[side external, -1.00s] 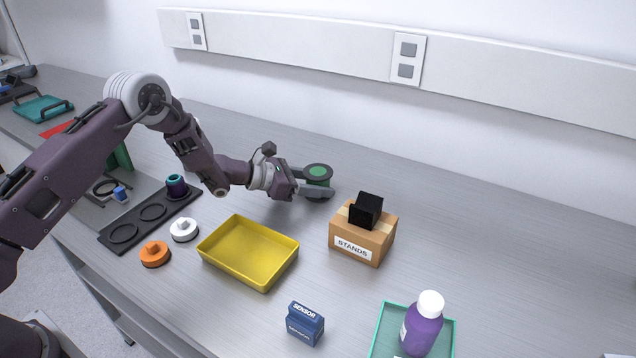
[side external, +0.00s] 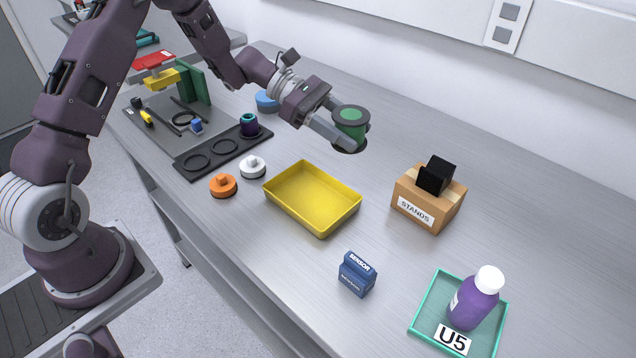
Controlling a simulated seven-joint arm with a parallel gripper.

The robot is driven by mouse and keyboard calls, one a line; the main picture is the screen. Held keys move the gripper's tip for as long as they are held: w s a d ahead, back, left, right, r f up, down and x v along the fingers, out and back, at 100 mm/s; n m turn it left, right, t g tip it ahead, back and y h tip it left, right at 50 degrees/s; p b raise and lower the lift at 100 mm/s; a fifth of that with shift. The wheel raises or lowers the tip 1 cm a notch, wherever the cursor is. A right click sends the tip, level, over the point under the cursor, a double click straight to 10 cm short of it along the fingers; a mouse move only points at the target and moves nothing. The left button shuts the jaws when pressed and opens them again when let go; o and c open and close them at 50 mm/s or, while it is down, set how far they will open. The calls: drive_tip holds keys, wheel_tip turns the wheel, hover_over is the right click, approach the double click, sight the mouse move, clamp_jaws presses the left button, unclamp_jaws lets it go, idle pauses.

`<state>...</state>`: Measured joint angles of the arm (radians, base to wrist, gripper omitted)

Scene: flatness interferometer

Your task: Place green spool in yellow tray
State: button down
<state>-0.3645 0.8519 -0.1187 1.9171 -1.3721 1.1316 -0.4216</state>
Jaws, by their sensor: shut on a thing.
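The green spool (side external: 351,114) has dark flanges and stands roughly upright. My gripper (side external: 343,130) is shut on its green middle from the left. Spool and gripper are behind the yellow tray, up and to its right in the picture. I cannot tell whether the spool's lower flange touches the bench or is slightly above it. The yellow tray (side external: 318,213) is a shallow, empty rectangular tray on the bench.
A STANDS box (side external: 429,204) with a black piece on top is right of the tray. A blue SENSOR box (side external: 357,274) and a teal tray (side external: 424,316) with a purple bottle (side external: 472,303) are in front. White (side external: 253,167) and orange (side external: 223,185) knobs are left.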

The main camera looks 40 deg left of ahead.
sight(312, 201)
drive_tip(key=s+a+m+g, duration=0.1)
drive_tip(key=s+m+g, duration=0.25)
drive_tip(key=s, duration=0.55)
drive_tip(key=shift+h, duration=0.3)
drive_tip(key=f, duration=0.9)
drive_tip(key=shift+s+f, duration=0.25)
drive_tip(key=shift+f, duration=0.05)
drive_tip(key=c, duration=0.9)
unclamp_jaws()
drive_tip(key=shift+f, duration=0.15)
